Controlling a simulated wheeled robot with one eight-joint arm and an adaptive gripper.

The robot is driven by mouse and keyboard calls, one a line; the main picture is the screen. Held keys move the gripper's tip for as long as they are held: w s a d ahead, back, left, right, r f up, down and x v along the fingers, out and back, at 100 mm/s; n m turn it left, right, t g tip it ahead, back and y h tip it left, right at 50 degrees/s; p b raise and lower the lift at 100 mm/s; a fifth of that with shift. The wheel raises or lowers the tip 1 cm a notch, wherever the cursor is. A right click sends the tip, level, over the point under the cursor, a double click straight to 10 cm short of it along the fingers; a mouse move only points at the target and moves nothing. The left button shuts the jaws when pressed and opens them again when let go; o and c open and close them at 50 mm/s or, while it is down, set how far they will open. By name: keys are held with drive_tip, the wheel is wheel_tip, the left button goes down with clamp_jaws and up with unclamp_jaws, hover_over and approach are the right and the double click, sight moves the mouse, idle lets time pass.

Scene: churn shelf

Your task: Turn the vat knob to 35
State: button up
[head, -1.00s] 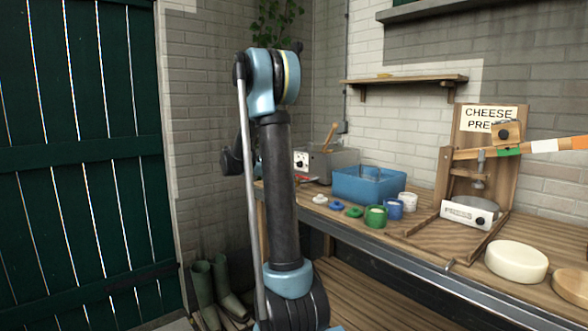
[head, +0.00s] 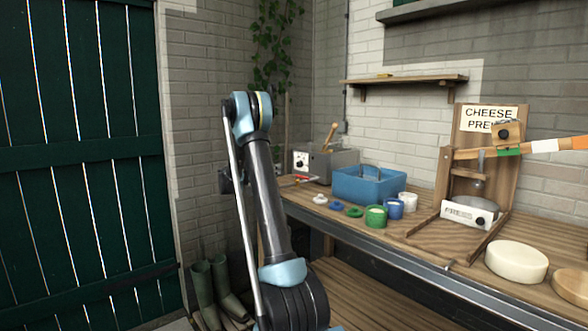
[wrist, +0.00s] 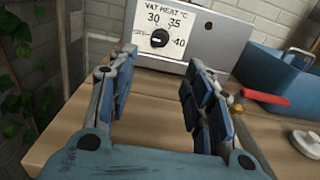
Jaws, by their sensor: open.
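The vat heater is a metal box (head: 335,165) at the back left end of the bench. A small pale mark shows at the knob's left side; I cannot read the exact setting. My gripper (wrist: 158,75) is open and empty in the wrist view, its blue-padded fingers either side of the knob's line of sight. The knob is beyond the fingertips, with no contact visible. In the head view my arm hides most of the gripper.
A blue tub (head: 368,185) stands right of the heater. A red-handled valve (wrist: 262,96) is close to the right finger. Small lids, pots (head: 376,217) and the cheese press (head: 480,190) are farther right. Bare bench top (wrist: 75,115) lies below the fingers.

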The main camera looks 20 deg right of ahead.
sight(297, 164)
drive_tip(key=x, duration=1.5)
drive_tip(key=c, duration=1.1)
